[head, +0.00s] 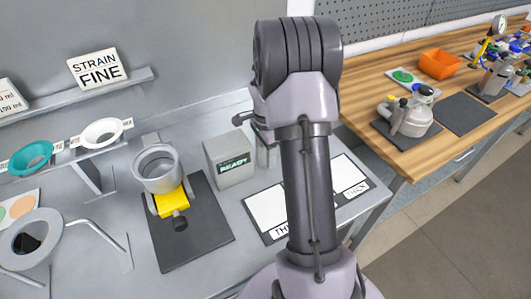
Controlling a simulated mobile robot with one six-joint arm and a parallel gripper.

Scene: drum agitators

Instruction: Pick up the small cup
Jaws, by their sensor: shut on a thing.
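My gripper (259,128) is partly hidden behind my upright arm, left of it and just right of the grey READY box. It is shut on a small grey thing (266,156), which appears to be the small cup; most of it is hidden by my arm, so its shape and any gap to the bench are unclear. A larger grey open-topped vessel (158,182) sits in a yellow holder (174,203) on a dark mat, left of my gripper and apart from it.
The READY box (230,160) stands close to my gripper. A white-panelled mat (268,212) lies behind my arm. Teal and white funnels (101,132) sit at left, with a larger grey ring funnel (38,238) in front. A wooden bench (400,75) with equipment is at right.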

